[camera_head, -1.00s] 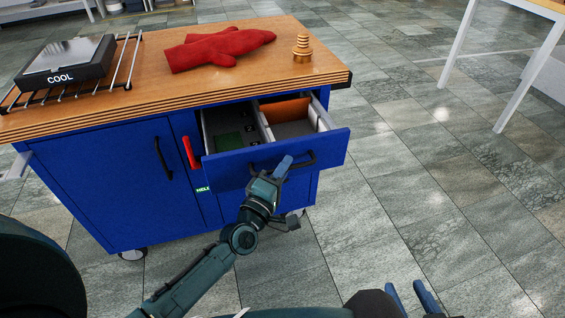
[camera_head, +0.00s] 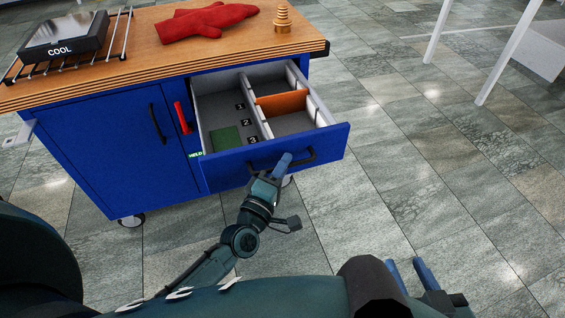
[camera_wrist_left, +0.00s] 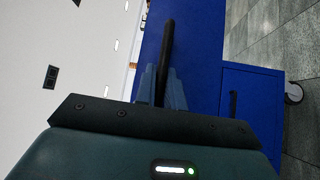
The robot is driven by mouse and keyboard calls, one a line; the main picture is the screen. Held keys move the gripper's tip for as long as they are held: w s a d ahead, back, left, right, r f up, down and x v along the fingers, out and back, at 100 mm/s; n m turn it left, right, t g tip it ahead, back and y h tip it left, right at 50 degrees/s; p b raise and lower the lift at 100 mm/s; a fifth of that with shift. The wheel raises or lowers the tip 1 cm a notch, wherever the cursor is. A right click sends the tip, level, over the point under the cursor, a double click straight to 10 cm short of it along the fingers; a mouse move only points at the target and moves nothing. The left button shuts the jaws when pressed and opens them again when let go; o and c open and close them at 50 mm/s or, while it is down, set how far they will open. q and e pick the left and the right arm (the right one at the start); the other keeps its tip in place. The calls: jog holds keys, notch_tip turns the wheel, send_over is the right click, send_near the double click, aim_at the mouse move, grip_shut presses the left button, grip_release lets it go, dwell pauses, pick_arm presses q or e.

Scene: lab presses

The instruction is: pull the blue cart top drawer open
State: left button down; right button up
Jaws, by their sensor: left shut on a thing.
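The blue cart (camera_head: 118,160) has a wooden top, and its top drawer (camera_head: 223,172) stands well out from the body. The drawer's dark handle (camera_head: 310,156) is on its blue front. My left gripper (camera_head: 281,165) is shut on the handle; in the left wrist view the dark handle bar (camera_wrist_left: 167,50) passes between its fingers (camera_wrist_left: 160,85). Inside the drawer are a green patch, tags numbered 1, 2 and 3, and an orange divider (camera_head: 281,104). My right gripper (camera_head: 411,275) is low at the bottom, away from the cart, with two blue fingers apart.
On the cart top are a rack with a black box marked COOL (camera_head: 64,38), a red glove (camera_head: 206,21) and a brass stepped piece (camera_head: 282,18). A red handle (camera_head: 182,118) is left of the drawer. Floor at right is clear; white table legs (camera_head: 505,55) stand beyond.

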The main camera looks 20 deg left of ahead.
pick_arm(q)
jog(key=c, duration=1.5)
grip_release()
